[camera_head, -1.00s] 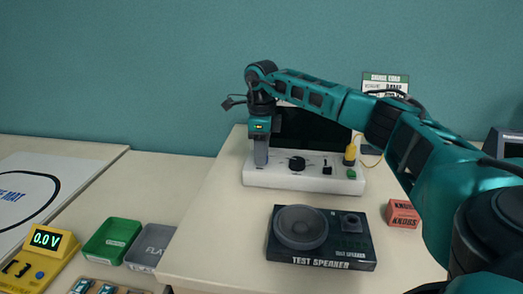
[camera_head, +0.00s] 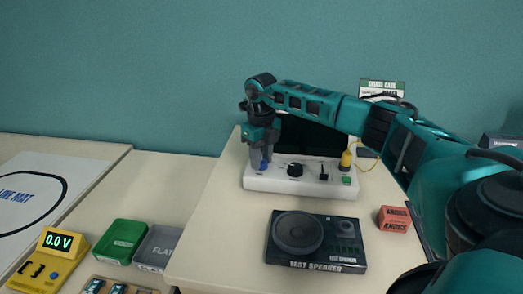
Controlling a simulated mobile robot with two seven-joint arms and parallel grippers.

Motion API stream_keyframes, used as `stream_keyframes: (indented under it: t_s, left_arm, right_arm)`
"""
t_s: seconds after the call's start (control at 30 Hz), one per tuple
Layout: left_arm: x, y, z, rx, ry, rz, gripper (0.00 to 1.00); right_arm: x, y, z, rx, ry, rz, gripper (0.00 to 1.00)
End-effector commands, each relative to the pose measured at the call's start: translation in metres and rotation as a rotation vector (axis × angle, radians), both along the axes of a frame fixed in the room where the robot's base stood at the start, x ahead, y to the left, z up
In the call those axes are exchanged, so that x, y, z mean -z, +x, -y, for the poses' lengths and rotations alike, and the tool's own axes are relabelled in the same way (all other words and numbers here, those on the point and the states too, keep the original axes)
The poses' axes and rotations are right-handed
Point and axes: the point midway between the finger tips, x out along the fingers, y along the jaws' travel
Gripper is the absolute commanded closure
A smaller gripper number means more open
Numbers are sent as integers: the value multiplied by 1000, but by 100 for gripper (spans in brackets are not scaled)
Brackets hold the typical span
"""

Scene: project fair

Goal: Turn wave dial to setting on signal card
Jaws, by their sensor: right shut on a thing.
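The white signal unit (camera_head: 306,187) stands on the right table with a dark screen behind its panel. My right gripper (camera_head: 261,163) points down at the panel's left end, shut on a blue knob (camera_head: 264,166), which I take for the wave dial. The fingers hide most of the knob, and its pointer and markings cannot be read. A black knob (camera_head: 295,170) and a small black lever (camera_head: 323,173) sit further right on the panel. The signal card (camera_head: 383,87) stands at the back right. My arm covers its lower part, and its text is too small to read surely. My left gripper is out of view.
A test speaker (camera_head: 316,241) lies in front of the unit, with a red knobs box (camera_head: 394,219) to its right. A yellow plug (camera_head: 346,159) with a cable is at the unit's right end. Green (camera_head: 119,241) and grey (camera_head: 157,247) trays and a yellow meter (camera_head: 47,259) are left.

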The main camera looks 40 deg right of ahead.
Motion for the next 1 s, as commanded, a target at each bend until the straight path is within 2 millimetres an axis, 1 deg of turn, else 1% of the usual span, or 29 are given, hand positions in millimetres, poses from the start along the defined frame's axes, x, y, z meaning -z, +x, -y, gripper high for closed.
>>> stream_keyframes:
  t_s: [0.03, 0.1, 0.6, 0.8, 1.0]
  left_arm:
    - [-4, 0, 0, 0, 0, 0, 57]
    - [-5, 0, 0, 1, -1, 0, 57]
    - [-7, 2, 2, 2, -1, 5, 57]
    - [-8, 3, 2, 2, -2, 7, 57]
    - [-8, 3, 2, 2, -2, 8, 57]
  right_arm:
    - [-3, 1, 0, 45, 1, 3, 97]
    - [-2, 1, 0, 112, 0, 3, 97]
    - [-1, 1, 0, 548, 1, 5, 97]
    - [-1, 1, 0, 661, 0, 6, 97]
    - [-1, 1, 1, 725, 0, 5, 97]
